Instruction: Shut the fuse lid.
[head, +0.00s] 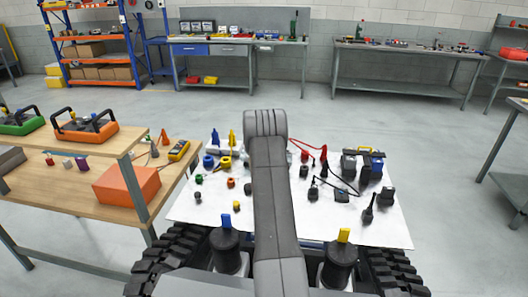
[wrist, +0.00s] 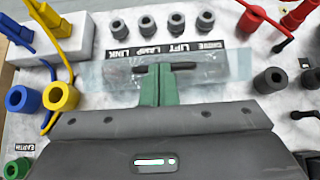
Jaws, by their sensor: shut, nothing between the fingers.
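In the head view my arm covers the lid and gripper.
Several grey fuses (wrist: 176,22) stand in a row beyond the lid, beside printed labels. Yellow (wrist: 61,96) and blue (wrist: 23,98) rings lie left, red plugs (wrist: 255,20) right. The white board (head: 210,208) also carries black parts. A wooden bench (head: 80,180) stands left.

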